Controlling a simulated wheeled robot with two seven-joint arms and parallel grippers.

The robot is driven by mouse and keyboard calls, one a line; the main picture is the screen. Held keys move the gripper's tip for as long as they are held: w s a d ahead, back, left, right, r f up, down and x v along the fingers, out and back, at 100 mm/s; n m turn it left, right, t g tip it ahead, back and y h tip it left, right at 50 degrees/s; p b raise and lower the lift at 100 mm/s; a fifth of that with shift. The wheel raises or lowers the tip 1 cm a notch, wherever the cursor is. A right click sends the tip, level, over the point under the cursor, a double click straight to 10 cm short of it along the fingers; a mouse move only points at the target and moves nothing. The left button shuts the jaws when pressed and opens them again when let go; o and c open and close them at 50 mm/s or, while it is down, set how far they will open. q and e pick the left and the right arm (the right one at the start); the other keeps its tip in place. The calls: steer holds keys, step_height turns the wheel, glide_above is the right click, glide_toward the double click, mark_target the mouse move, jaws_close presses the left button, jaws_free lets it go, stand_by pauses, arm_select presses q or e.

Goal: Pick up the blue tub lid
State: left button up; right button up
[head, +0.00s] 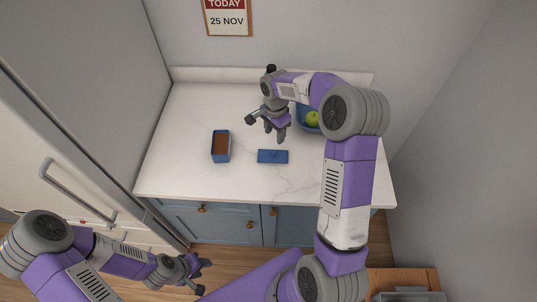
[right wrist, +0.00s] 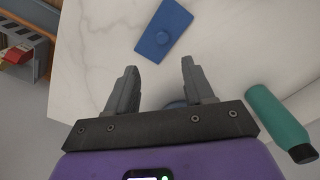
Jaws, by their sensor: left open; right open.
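The blue tub lid (head: 272,156) is a flat rectangle lying on the white counter near its front. In the right wrist view the lid (right wrist: 165,27) shows a round knob and lies beyond the fingertips. The blue tub (head: 221,147) stands to its left, open, with brown contents. My right gripper (head: 275,137) is open and empty, just behind the lid in the head view and apart from it. It also shows in the right wrist view (right wrist: 159,66). My left gripper (head: 202,275) is open and low, in front of the counter, away from the lid.
A blue bowl (head: 301,117) with green fruit (head: 313,119) stands behind my right arm, partly hidden. A teal bottle (right wrist: 278,122) lies or stands right of my right gripper in the wrist view. A fridge (head: 88,120) borders the counter (head: 190,105) on the left. The counter's back left is clear.

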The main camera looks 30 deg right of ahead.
mark_target(273, 152)
steer(key=f+b, duration=0.1)
steer(key=f, duration=0.1)
steer(key=w+f+b, duration=0.1)
steer(key=shift+w+f, duration=0.2)
steer(key=shift+f, duration=0.45)
steer(key=shift+s+f, duration=0.2)
steer(key=shift+f, duration=0.1)
steer(key=f, duration=0.6)
steer(key=shift+s+a, duration=0.15)
steer(key=shift+s, duration=0.15)
arm_select(q)
steer(key=f, duration=0.1)
steer(key=w+f, duration=0.1)
steer(key=f, duration=0.1)
steer(key=shift+f, duration=0.1)
arm_select(e)
jaws_close()
